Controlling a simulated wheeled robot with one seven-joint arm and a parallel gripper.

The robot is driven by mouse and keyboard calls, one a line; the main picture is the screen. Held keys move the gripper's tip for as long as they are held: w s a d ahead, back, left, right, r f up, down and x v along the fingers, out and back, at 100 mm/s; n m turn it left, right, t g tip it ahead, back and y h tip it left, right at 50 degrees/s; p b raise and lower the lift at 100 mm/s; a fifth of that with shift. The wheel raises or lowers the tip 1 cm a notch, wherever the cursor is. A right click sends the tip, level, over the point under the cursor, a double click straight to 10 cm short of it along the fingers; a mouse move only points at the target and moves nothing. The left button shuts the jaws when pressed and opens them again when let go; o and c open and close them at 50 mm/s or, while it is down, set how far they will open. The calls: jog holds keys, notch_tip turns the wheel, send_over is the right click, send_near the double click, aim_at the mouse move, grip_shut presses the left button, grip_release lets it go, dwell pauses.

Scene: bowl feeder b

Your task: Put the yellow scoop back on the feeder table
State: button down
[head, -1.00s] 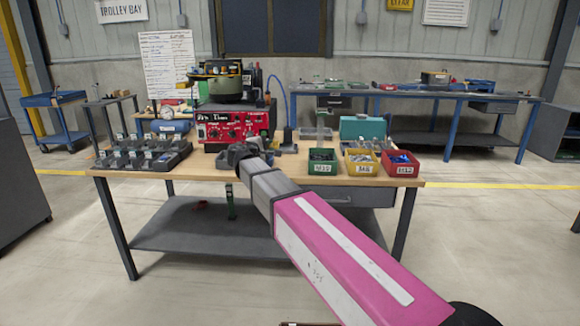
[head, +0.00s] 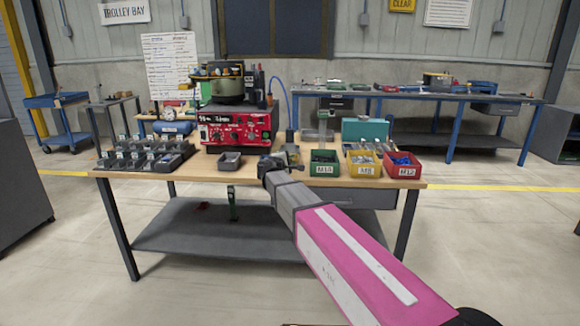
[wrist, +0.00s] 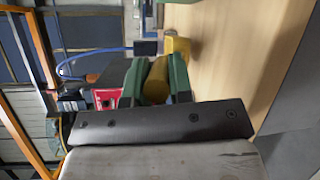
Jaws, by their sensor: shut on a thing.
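My gripper (head: 272,163) is over the front middle of the wooden feeder table (head: 200,170), left of the green bin. In the wrist view, the green fingers of my gripper (wrist: 157,64) are shut on the handle of the yellow scoop (wrist: 178,45). The scoop's wider end points away from my gripper, close beside the bare table top (wrist: 235,55). I cannot tell if it touches the wood. In the head view the scoop is mostly hidden by my gripper and hard to make out.
Green (head: 323,163), yellow (head: 363,164) and red (head: 402,166) bins stand right of my gripper. A small grey tray (head: 230,161) lies to its left, before the red feeder machine (head: 237,129). Several dark holders (head: 142,155) fill the table's left end. Front wood strip is clear.

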jog(key=shift+f, duration=1.1)
jog(key=c, duration=1)
grip_release()
jog(key=shift+f, duration=0.1)
